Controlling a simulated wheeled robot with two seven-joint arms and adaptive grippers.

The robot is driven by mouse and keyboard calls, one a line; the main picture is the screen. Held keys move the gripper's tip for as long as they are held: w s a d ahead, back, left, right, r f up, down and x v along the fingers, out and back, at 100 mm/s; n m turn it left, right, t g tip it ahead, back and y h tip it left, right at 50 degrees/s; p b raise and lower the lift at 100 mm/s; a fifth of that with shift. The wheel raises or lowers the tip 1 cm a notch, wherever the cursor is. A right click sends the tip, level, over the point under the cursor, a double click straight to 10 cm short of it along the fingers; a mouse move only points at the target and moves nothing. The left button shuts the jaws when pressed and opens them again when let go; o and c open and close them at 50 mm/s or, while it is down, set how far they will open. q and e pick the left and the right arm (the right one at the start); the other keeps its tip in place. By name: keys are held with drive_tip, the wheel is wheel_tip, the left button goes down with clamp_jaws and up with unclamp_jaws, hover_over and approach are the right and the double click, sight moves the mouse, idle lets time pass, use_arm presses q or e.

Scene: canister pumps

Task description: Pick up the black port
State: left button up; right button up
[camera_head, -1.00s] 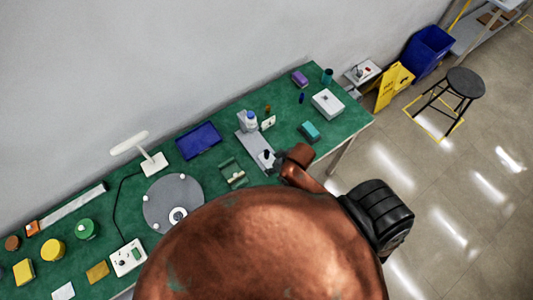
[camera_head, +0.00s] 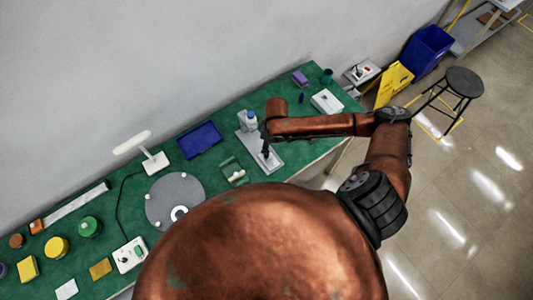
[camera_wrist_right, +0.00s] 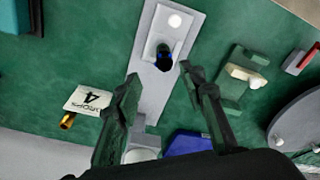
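The black port (camera_wrist_right: 165,58) is a small dark cylinder with a blue spot. It stands on a white block on the grey plate (camera_wrist_right: 152,100) in the right wrist view. My right gripper (camera_wrist_right: 160,80) is open, with its two dark fingers apart and nothing between the tips. The port shows just beyond the gap, nearer the right finger, and apart from both. In the head view my right gripper (camera_head: 265,136) hangs over the grey plate (camera_head: 273,164); there the port and the dark fingers are hard to tell apart. My left gripper is not in view.
A white bottle (camera_head: 251,118) stands at the plate's back end. A blue tray (camera_head: 199,140) and grey disc (camera_head: 174,200) lie on the green table.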

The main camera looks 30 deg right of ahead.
drive_tip(key=f, duration=0.5)
drive_tip(key=shift+s+a+f+p, duration=0.2)
drive_tip(key=shift+a+f+p, duration=0.15)
drive_tip(key=shift+a+f, duration=0.05)
drive_tip(key=shift+c, duration=0.3)
clamp_jaws()
